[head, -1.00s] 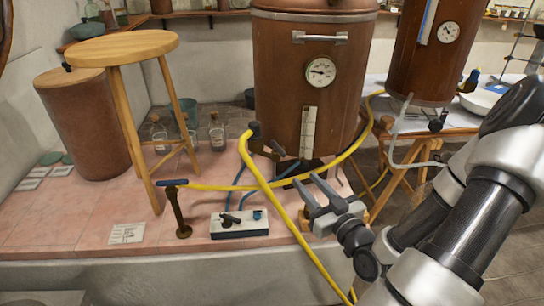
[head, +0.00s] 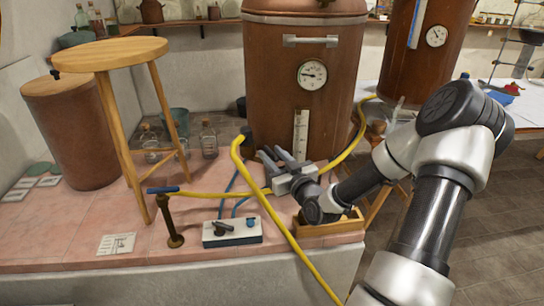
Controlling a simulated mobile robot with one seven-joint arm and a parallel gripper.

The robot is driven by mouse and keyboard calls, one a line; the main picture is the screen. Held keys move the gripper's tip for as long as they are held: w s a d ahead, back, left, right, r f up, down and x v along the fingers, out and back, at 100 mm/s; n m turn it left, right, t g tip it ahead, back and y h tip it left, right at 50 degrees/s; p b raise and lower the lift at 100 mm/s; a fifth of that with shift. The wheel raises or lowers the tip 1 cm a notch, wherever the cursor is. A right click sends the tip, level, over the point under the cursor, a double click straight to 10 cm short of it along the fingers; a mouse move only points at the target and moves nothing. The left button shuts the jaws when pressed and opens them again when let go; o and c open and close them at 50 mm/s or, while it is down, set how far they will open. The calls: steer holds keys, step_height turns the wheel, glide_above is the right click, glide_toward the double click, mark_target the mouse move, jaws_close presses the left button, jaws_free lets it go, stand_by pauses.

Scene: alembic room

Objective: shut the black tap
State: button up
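My gripper (head: 278,158) is in front of the lower part of the large copper boiler (head: 265,75), its two fingers apart and pointing up and left. The dark tap low on this boiler is mostly hidden behind the fingers; I cannot tell whether they touch it or how its handle is turned. A black lever (head: 222,226) also shows on a small white box (head: 232,236) on the pink tiled ledge, beside a blue knob (head: 251,222). My gripper is above and right of that box, clear of it.
A yellow hose (head: 268,208) crosses in front of the boiler, close left of my gripper. A brass post with a blue handle (head: 163,190) stands at the ledge's front. A wooden stool (head: 110,53) is left. A wooden tray (head: 330,228) lies below my wrist. A second boiler (head: 400,55) stands behind my arm.

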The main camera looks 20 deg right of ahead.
steer(key=shift+w, duration=0.25)
jaws_close()
steer(key=shift+d+n+y, duration=0.1)
steer(key=shift+n+y, duration=0.2)
steer(key=shift+y, duration=0.1)
steer(key=n+y, duration=0.1)
steer(key=y, duration=0.1)
steer(key=shift+d+n+g+y, duration=0.2)
steer(key=shift+n+g+y, duration=0.1)
steer(key=shift+n+y, duration=0.1)
steer(key=shift+w+d+n+g+y+p, duration=0.2)
steer(key=shift+n+g+y, duration=0.8)
steer(key=shift+y, duration=0.7)
steer(key=shift+w+d+n+g+y+p, duration=0.15)
steer(key=shift+n+g+y, duration=0.55)
steer(key=shift+n+y, duration=0.8)
steer(key=shift+s+y, duration=0.1)
steer(key=shift+y, duration=0.2)
